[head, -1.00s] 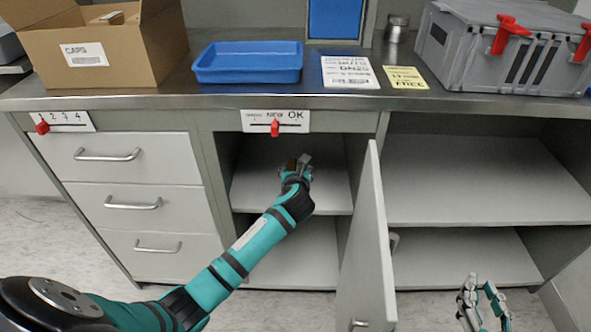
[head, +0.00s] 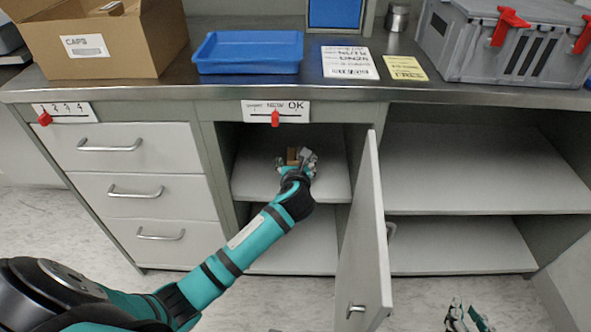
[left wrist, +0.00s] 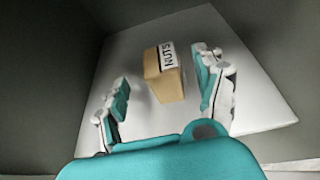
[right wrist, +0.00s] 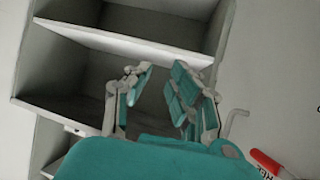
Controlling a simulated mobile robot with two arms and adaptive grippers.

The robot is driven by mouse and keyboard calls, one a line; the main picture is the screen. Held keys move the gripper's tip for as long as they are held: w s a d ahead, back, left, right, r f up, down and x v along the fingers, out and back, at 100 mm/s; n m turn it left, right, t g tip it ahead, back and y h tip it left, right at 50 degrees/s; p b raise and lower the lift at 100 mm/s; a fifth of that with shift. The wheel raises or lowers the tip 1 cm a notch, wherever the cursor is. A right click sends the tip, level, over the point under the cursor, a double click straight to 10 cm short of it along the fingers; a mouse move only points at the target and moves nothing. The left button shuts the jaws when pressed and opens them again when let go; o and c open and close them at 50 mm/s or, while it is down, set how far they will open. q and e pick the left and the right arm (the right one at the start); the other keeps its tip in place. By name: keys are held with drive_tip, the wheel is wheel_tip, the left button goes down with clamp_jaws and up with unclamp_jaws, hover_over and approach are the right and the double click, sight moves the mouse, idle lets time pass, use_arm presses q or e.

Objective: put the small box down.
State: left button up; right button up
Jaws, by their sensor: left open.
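The small box (head: 292,155) is tan and stands on the upper shelf inside the open cabinet. In the left wrist view the small box (left wrist: 167,80) shows a white NUTS label on its top. My left gripper (head: 299,164) reaches into the cabinet at the box. In the left wrist view its fingers (left wrist: 165,85) are spread on either side of the box, with gaps visible. My right gripper (head: 468,316) is low at the right of the head view; its fingers (right wrist: 160,75) are apart and empty.
The cabinet door (head: 362,245) stands open just right of my left arm. Open shelves (head: 470,177) lie further right. The counter above holds a cardboard box (head: 95,45), a blue tray (head: 247,68) and a grey crate (head: 500,45). Drawers (head: 130,147) are at left.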

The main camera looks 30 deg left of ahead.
use_arm(q)
drive_tip(key=s+d+f+n+g+h, duration=0.1)
drive_tip(key=s+d+n+g+h, duration=0.1)
drive_tip(key=s+n, duration=0.7)
drive_tip(key=s+d+f+n+g+h+p, duration=0.1)
drive_tip(key=s+d+f+n+g+h, duration=0.1)
drive_tip(key=s+n, duration=0.8)
drive_tip(key=s+d+f+n+g+h+p, duration=0.1)
drive_tip(key=s+d+n+g+h, duration=0.1)
drive_tip(key=s+d+n, duration=0.3)
drive_tip(key=s+n+g, duration=0.1)
drive_tip(key=s+n, duration=0.3)
drive_tip(key=s, duration=0.6)
drive_tip(key=shift+d+f+n+g, duration=0.2)
drive_tip(key=shift+d+n+g, duration=0.05)
drive_tip(key=shift+n+g, duration=0.05)
use_arm(e)
drive_tip(key=s+d+f+g+h, duration=0.1)
drive_tip(key=s+d+f+g, duration=0.1)
drive_tip(key=s, duration=0.3)
drive_tip(key=s+d+f+g+h, duration=0.1)
drive_tip(key=s+d+f+g, duration=0.1)
drive_tip(key=s+f+g, duration=0.2)
drive_tip(key=shift+s+f+g, duration=0.3)
drive_tip(key=shift+s+g, duration=0.5)
drive_tip(key=shift+s, duration=0.35)
use_arm(q)
drive_tip(key=shift+s, duration=0.1)
